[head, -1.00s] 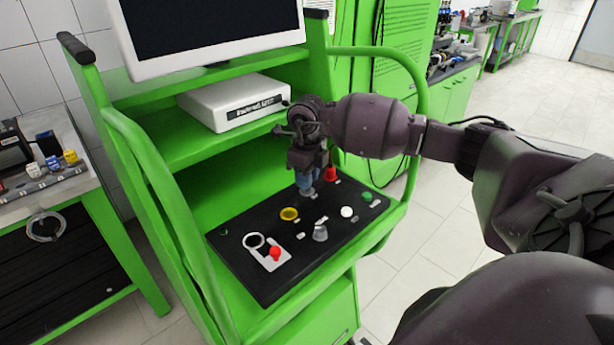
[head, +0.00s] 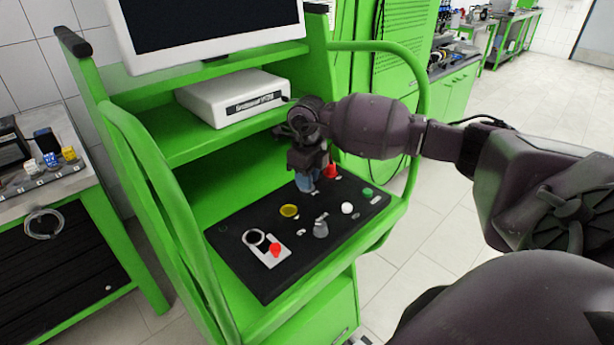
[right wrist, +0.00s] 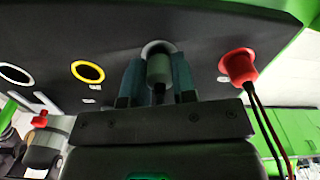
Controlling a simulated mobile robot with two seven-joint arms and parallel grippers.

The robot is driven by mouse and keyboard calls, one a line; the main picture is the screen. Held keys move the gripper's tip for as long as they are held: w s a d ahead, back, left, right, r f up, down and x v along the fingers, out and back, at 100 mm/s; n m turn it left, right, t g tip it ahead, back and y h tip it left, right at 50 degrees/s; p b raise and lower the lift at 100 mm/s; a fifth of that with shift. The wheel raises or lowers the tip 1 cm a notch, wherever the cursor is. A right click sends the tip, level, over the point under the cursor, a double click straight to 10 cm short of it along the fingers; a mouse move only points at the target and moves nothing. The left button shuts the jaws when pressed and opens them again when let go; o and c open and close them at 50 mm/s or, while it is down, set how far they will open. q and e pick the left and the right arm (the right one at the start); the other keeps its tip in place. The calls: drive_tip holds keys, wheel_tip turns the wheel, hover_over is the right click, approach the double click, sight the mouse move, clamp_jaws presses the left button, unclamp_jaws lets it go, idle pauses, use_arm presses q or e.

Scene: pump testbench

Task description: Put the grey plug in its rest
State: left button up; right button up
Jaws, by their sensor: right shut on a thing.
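The grey plug (right wrist: 159,68) is between the two blue fingers of my right gripper (right wrist: 160,82), which is shut on it. A short dark cable shows below the plug. Behind the plug is a pale ring (right wrist: 158,46) on the black panel; I cannot tell whether the plug is seated in it. In the head view my right gripper (head: 305,183) points down at the panel's back part, and its fingers hide most of the plug. My left gripper is not in view.
A red plug (right wrist: 238,66) with cables stands close to the right of the gripper. The black panel (head: 262,282) also carries a yellow ring (head: 289,211), a grey knob (head: 320,228), a white button (head: 347,208) and a red knob (head: 275,249). A white box (head: 235,97) sits on the shelf above.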

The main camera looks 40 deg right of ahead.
drive_tip(key=shift+f, duration=0.4)
drive_tip(key=o, duration=0.7)
drive_tip(key=shift+o, duration=0.9)
drive_tip(key=o, duration=0.4)
drive_tip(key=shift+r, duration=0.15)
